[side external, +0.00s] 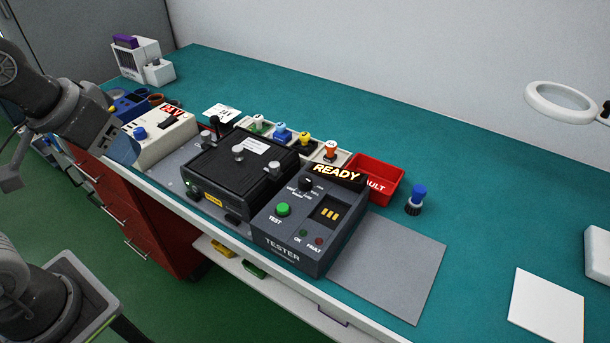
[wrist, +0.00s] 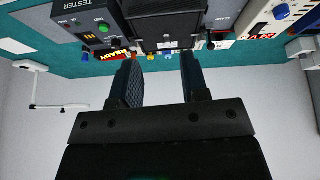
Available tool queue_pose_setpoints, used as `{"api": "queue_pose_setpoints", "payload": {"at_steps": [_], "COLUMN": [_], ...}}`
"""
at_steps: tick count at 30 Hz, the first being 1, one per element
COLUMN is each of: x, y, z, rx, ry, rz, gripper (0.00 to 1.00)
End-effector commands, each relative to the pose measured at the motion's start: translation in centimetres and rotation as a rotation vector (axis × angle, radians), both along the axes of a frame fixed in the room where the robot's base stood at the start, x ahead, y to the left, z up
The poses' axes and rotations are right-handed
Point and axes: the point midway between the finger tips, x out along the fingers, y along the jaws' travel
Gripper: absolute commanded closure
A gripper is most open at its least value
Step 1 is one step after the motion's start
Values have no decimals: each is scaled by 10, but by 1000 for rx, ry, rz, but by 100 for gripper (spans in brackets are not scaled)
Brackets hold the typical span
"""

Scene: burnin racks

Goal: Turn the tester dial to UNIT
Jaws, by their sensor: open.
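The tester (side external: 288,247) is a dark grey box near the front of the bench, with a lit READY display (side external: 338,175). Its dial (side external: 306,184) is a small black knob with labels around it, too small to read for its setting. A green TEST button (side external: 283,209) sits below the dial. In the wrist view the tester (wrist: 88,18) appears upside down at the upper left. My gripper (wrist: 158,62) is open and empty in the wrist view, its two fingers apart and away from the tester. In the side view my arm is at the left; its fingertips are not clear.
A black ribbed unit (side external: 236,170) stands left of the tester. A red FAULT bin (side external: 376,181) is behind it, and a blue-topped bottle (side external: 416,198) stands to the right. Several coloured-knob parts sit in a tray behind. A grey mat (side external: 395,265) lies right of the tester.

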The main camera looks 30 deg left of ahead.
Motion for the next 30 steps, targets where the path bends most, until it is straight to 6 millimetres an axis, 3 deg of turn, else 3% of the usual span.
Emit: {"api": "queue_pose_setpoints", "payload": {"at_steps": [6, 12, 17, 21, 25, 30], "x": [64, 130, 179, 215, 237, 250], "y": [-23, -56, -89, -120, -144, -160], "z": [31, 38, 26, 4, -17, -33], "rx": [-106, -174, -198, -199, -191, -183], "ry": [127, 244, 331, 394, 429, 447], "rz": [197, 417, 603, 766, 889, 977], "gripper": [59, 59, 59, 59, 59, 59]}}
